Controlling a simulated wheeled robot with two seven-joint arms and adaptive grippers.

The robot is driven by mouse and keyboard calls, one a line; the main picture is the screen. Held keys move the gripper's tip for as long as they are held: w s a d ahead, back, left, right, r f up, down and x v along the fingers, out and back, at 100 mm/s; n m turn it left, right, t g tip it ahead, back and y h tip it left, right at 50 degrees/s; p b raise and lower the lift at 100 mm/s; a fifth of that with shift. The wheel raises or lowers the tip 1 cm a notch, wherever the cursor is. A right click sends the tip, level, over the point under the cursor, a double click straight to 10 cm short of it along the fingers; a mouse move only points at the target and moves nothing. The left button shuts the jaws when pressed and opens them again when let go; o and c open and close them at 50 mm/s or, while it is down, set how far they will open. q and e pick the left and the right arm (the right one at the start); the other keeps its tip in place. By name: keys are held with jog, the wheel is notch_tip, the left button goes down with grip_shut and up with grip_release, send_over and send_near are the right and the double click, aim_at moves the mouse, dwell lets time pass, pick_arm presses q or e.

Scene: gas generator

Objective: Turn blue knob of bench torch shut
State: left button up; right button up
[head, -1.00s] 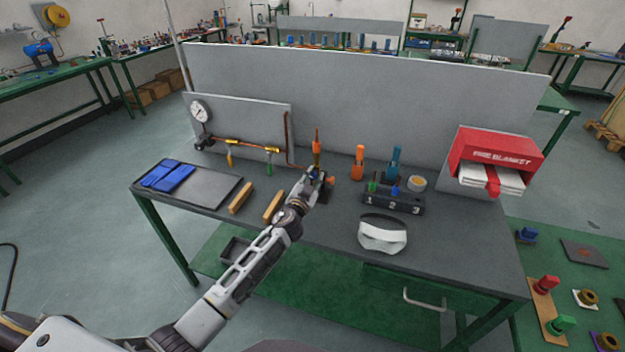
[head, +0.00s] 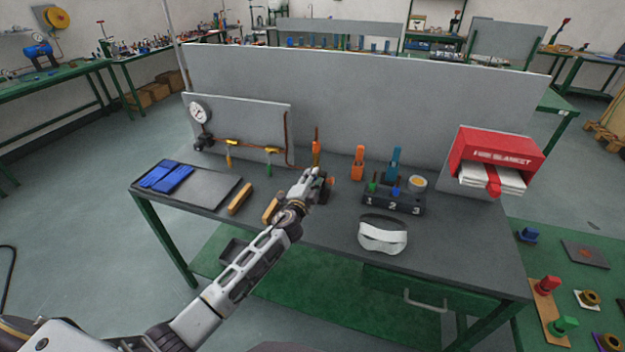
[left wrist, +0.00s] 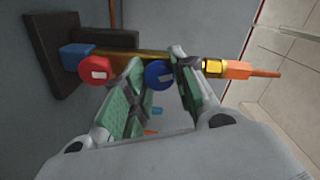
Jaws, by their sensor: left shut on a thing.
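The bench torch stands at the back of the bench in the head view, its orange tip (head: 317,135) pointing up. In the left wrist view its brass tube (left wrist: 130,55) lies across the picture, with a red knob (left wrist: 95,72) and a blue knob (left wrist: 159,75). My left gripper (left wrist: 157,64) has one finger on each side of the blue knob and is shut on it. The red knob is just outside the left finger. In the head view my left gripper (head: 322,178) hides the knobs. My right gripper is not in view.
Wooden-handled tools (head: 240,199) lie left of my arm. An orange lighter-like item (head: 358,162), a numbered black block (head: 394,203) and a white visor (head: 382,236) stand to the right. A pipe panel (head: 245,120) is behind left; a red fire blanket box (head: 495,148) is far right.

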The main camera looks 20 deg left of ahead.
pick_arm(q)
jog(key=shift+f+m, duration=0.15)
jog(key=shift+m, duration=2.05)
jog(key=o, duration=1)
jog(key=shift+s, duration=0.15)
jog(key=shift+s+a, duration=0.15)
jog(key=shift+s, duration=5.7)
